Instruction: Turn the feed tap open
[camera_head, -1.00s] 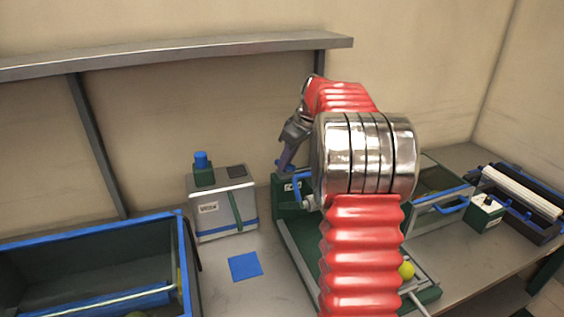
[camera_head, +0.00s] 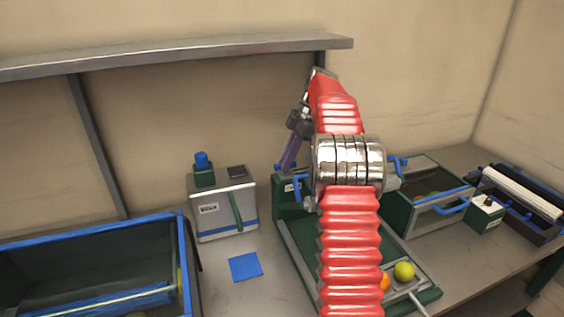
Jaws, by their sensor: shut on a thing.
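My gripper (camera_head: 287,165) is at the green feed unit (camera_head: 292,209), left of my red arm. Its fingertips are down at a small blue part (camera_head: 279,167) on top of the unit, which I take to be the feed tap. The gripper is shut on it. The fingers cover most of the tap, so I cannot tell how far it is turned. A blue bracket (camera_head: 298,188) shows on the unit just below the fingers. My arm hides the middle of the unit.
A grey box (camera_head: 222,208) with a blue knob and a blue-rimmed bin (camera_head: 90,228) stand left. A crate (camera_head: 425,213) stands right. A shelf (camera_head: 180,52) runs above.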

